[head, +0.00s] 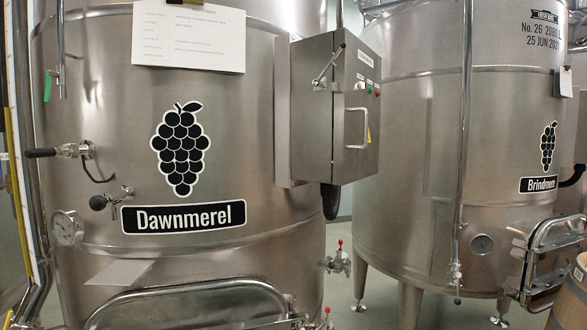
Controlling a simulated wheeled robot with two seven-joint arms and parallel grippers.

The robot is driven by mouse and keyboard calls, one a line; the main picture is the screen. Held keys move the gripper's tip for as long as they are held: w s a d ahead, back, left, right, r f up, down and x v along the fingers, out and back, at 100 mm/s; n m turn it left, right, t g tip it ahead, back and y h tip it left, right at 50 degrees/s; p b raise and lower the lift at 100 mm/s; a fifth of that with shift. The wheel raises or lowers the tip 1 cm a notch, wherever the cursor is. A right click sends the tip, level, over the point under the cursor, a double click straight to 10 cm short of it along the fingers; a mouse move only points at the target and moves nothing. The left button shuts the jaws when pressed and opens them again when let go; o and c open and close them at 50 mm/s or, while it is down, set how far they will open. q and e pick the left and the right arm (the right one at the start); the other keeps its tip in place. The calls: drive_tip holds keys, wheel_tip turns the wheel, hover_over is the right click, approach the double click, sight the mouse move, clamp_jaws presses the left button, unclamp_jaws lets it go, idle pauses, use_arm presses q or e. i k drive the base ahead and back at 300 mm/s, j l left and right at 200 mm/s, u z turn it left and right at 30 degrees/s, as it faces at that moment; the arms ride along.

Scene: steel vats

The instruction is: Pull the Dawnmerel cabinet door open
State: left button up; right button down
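The Dawnmerel cabinet (316,125) is a grey steel box on the right side of the Dawnmerel vat (100,190). Its door (350,165) faces right, is seen at a slant, and looks shut. A pale bar handle (366,128) stands upright on the door. Red and green buttons (369,91), a small white label and a yellow warning mark are on the same face. A lever (328,67) sits at the cabinet's upper left. Neither of my grippers is in view.
Valves (338,262) stick out below the cabinet. A wooden barrel (570,300) is at lower right.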

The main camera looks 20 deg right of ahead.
sight(356, 87)
drive_tip(key=i+l+u, duration=0.1)
drive_tip(key=u, duration=0.3)
drive_tip(key=l+u, duration=0.55)
drive_tip(key=u, duration=0.25)
drive_tip(key=i+l, duration=0.05)
